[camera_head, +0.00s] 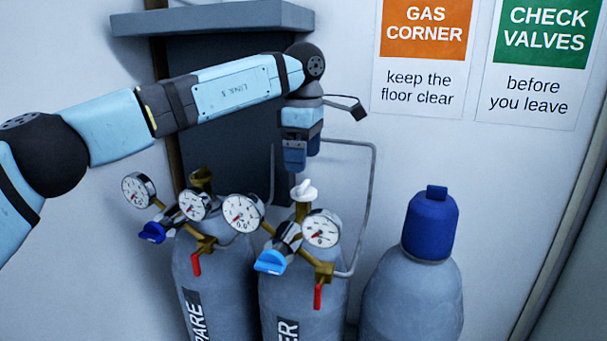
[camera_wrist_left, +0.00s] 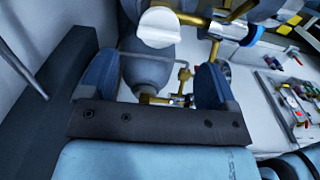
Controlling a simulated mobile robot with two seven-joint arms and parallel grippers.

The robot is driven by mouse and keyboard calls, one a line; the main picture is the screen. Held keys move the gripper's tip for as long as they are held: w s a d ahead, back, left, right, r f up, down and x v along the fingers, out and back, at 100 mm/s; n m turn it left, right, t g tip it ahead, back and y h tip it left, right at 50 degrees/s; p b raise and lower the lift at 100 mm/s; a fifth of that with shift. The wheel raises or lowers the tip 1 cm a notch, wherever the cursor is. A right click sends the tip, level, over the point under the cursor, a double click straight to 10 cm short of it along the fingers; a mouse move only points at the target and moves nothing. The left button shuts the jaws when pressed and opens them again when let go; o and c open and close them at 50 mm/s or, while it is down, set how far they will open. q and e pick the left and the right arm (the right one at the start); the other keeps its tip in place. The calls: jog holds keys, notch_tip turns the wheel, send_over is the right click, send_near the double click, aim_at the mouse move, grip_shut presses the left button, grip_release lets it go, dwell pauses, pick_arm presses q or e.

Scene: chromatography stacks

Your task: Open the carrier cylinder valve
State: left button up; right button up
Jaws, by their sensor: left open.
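The carrier cylinder (camera_head: 302,300) is grey, stands in the middle and shows only "ER" of its label. Its white valve handle (camera_head: 304,191) sits on top of a brass valve; it also shows in the left wrist view (camera_wrist_left: 158,27). My left gripper (camera_head: 301,165) points down just above the white handle, open and apart from it. In the left wrist view the two blue fingers (camera_wrist_left: 157,68) are spread with nothing gripped, and the handle lies beyond their tips. My right gripper is not in view.
The spare cylinder (camera_head: 215,280) stands close at left with gauges and a dark blue knob. The carrier's gauges (camera_head: 322,229), light blue knob (camera_head: 271,262) and red lever (camera_head: 318,295) crowd the front. A blue-capped cylinder (camera_head: 412,290) is at right. A bent pipe (camera_head: 374,190) runs behind.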

aim_at(304, 184)
pick_arm(q)
notch_tip(304, 184, down, 4)
jog(key=shift+w+f+p, duration=0.1)
jog(key=shift+f+p, duration=0.05)
jog(key=shift+p, duration=0.4)
jog(key=shift+f, duration=0.7)
jog(key=c, duration=0.9)
